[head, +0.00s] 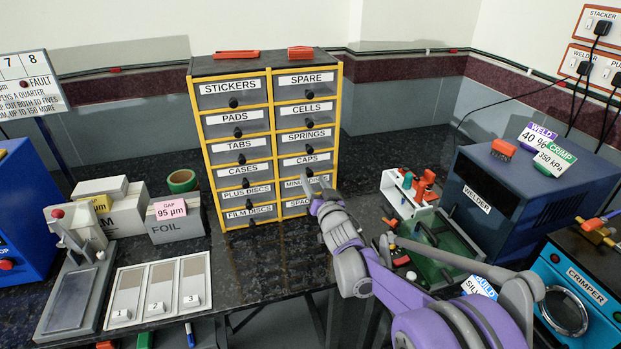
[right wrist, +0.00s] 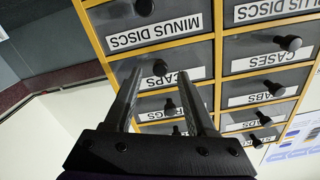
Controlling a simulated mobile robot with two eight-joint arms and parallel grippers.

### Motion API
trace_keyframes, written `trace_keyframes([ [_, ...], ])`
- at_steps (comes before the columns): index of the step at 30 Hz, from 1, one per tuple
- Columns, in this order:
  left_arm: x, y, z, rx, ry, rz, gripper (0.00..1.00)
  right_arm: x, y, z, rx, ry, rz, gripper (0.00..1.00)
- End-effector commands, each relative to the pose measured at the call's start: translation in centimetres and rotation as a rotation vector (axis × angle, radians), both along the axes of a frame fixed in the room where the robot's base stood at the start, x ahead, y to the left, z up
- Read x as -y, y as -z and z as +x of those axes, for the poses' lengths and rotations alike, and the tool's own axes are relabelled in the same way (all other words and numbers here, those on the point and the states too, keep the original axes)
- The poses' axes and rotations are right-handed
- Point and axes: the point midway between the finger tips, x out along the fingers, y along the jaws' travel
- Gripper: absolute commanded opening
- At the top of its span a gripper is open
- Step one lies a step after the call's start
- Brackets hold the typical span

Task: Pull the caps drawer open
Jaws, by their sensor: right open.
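The caps drawer (head: 289,164) is in the right column of the yellow-framed cabinet, under springs and above minus discs. It looks shut, flush with its neighbours. Its dark round knob (head: 309,172) sits below the label. My right gripper (head: 314,187) is open and empty in front of the cabinet's lower right part, hiding parts of the lower drawers. In the upside-down right wrist view, the caps knob (right wrist: 160,67) lies between and just beyond the two fingertips of the right gripper (right wrist: 158,82); I see no contact. My left gripper is not in view.
The cabinet (head: 340,120) stands at the back of the dark bench. The foil box (head: 175,222) is left of it; a white rack (head: 403,197) and the blue welder (head: 470,190) are on the right. Bare bench lies before the cabinet. Red items lie on its top.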

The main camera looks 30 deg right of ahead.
Motion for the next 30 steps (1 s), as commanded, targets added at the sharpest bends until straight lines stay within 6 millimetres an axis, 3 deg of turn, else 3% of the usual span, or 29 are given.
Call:
trace_keyframes([
  [6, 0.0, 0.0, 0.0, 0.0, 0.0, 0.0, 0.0, 0.5, 0.0, 2.3, 0.0, 0.0, -0.002, 0.56],
  [16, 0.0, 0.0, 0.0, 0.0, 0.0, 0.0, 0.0, 0.6, 0.0, 2.6, 0.0, 0.0, -0.001, 0.56],
  [25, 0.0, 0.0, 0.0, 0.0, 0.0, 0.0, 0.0, 0.6, 0.0, 2.6, 0.0, 0.0, -0.001, 0.04],
  [26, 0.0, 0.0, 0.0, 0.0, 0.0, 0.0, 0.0, 0.6, 0.0, 2.6, 0.0, 0.0, -0.001, 0.0],
  [30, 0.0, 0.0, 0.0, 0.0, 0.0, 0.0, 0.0, 0.6, 0.0, 2.6, 0.0, 0.0, -0.001, 0.0],
])
